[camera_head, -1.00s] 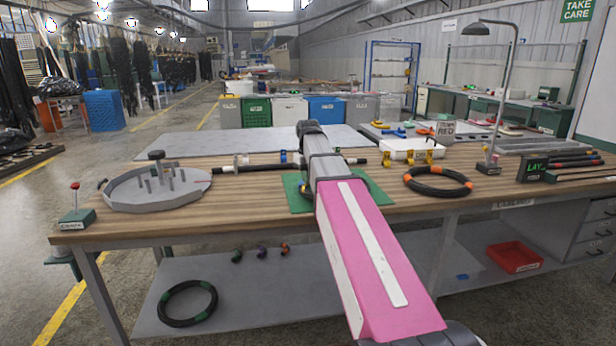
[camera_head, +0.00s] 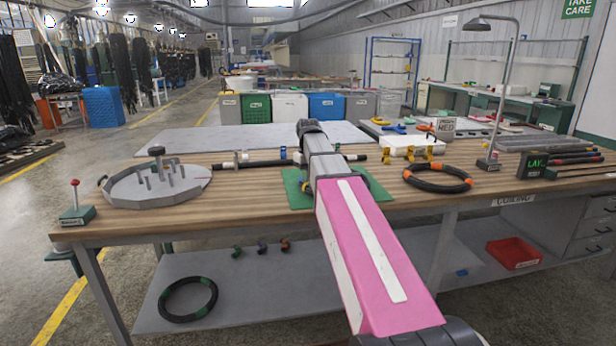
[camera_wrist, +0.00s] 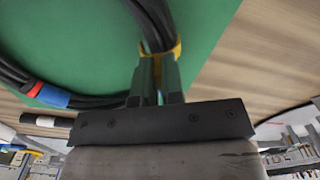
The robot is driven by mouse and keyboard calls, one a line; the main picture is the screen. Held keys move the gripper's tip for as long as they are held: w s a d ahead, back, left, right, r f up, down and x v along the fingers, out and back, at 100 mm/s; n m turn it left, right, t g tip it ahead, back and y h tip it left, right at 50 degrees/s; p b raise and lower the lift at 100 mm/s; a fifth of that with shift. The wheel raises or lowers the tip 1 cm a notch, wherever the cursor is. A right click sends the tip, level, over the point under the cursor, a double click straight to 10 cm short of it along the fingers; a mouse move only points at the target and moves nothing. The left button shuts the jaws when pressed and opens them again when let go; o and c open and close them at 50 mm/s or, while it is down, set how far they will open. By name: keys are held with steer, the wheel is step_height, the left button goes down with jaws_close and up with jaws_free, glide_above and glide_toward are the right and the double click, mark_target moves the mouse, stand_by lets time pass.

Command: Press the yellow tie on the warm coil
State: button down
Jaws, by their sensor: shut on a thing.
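A black hose coil (camera_wrist: 98,101) lies on a green mat (camera_wrist: 85,45), with a yellow tie (camera_wrist: 177,49) wrapped around its bundled strands. In the wrist view my gripper (camera_wrist: 158,66) has its two green fingers closed on the yellow tie and the hose inside it. The tie shows on both sides of the fingers and its middle is hidden. Red and blue bands mark the coil at the left. In the head view the green mat (camera_head: 297,200) shows beside my arm, which hides my gripper and most of the coil.
A coil with orange bands (camera_head: 437,187) lies to the right, near a lamp stand (camera_head: 489,163). Yellow clips (camera_head: 429,153) stand at a white box. A grey round tray with pegs (camera_head: 135,194) is at the left.

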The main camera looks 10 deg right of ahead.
steer(key=shift+f, duration=0.45)
stand_by(0.4)
steer(key=c, duration=1.2)
jaws_free()
steer(key=shift+o, duration=0.2)
